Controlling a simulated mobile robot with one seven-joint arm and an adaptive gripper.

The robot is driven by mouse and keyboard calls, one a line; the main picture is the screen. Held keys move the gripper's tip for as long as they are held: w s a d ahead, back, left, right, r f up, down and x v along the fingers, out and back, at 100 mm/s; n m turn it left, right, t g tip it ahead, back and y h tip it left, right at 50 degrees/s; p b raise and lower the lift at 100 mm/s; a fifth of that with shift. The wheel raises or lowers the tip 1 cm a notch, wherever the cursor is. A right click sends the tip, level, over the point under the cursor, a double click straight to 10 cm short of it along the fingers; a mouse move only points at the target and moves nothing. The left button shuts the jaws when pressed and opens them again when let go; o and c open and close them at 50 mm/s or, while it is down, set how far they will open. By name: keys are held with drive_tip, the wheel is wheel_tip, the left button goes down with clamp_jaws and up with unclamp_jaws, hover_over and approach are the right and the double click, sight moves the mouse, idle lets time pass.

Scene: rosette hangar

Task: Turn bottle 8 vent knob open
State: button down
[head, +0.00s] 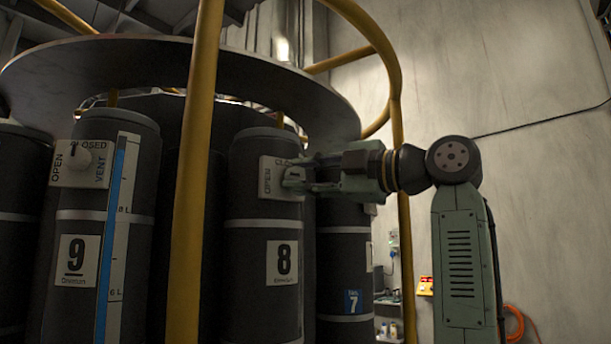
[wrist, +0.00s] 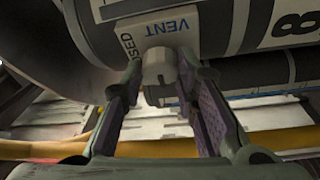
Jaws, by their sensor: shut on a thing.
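Bottle 8 (head: 262,240) is a dark grey cylinder with grey bands and a white "8" label, upright in the rosette. Its white vent plate (head: 266,180) shows "OPEN" on the left and part of "CLOSED" at the top. My gripper (head: 296,178) reaches in from the right and hides the knob in the head view. In the wrist view, the grey vent knob (wrist: 157,68) sits between my fingertips (wrist: 158,76), with "VENT" and part of "CLOSED" on the plate around it. My gripper is shut on the knob. I cannot tell the knob's exact angle.
Bottle 9 (head: 75,240), with its own vent knob (head: 80,158), stands to the left. Bottle 7 (head: 345,270) stands behind at the right. A yellow post (head: 196,150) rises between bottles 9 and 8. The grey ring plate (head: 170,78) overhangs the bottles.

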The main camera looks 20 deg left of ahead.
idle(0.4)
drive_tip(key=c, duration=1.2)
unclamp_jaws()
drive_tip(key=shift+c, duration=0.2)
drive_tip(key=v, duration=1.2)
